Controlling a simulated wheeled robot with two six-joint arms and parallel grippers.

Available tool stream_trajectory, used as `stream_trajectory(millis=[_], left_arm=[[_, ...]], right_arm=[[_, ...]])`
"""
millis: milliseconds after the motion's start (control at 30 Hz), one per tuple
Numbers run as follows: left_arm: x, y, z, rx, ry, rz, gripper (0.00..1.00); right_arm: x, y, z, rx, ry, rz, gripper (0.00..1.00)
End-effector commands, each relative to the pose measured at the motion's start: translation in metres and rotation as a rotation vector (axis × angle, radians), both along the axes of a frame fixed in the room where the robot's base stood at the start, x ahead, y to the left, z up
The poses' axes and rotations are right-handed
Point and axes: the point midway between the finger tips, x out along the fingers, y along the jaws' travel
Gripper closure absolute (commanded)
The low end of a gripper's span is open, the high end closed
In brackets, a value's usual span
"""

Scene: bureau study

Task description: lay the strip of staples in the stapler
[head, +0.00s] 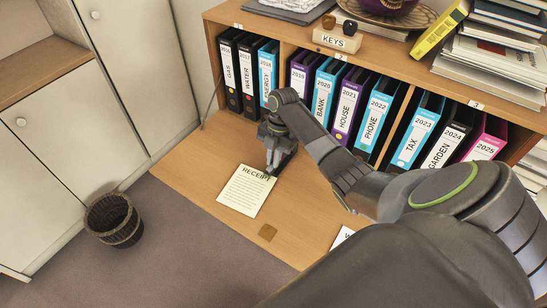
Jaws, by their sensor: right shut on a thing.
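My right gripper (273,168) reaches down over the fold-down wooden desk leaf, just above the top edge of the receipt sheet. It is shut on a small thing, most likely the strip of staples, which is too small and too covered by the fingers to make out. A dark, narrow thing (288,158), seemingly the stapler, lies close beside and behind the fingers, partly hidden by them. I cannot tell whether they touch. My left gripper is not in view.
Binders (325,92) fill the shelf behind. A KEYS block (337,40) stands above. A wicker basket (114,220) is on the floor.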

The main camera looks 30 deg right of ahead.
Motion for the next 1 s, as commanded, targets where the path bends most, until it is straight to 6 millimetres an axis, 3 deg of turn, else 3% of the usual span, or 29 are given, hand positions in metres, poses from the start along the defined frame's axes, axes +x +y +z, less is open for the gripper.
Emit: stream_trajectory(millis=[967,1000], left_arm=[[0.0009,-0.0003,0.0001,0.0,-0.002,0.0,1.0],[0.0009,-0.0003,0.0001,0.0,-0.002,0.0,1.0]], right_arm=[[-0.0003,0.0002,-0.0059,0.0,0.001,0.0,1.0],[-0.0003,0.0002,-0.006,0.0,0.002,-0.001,0.86]])
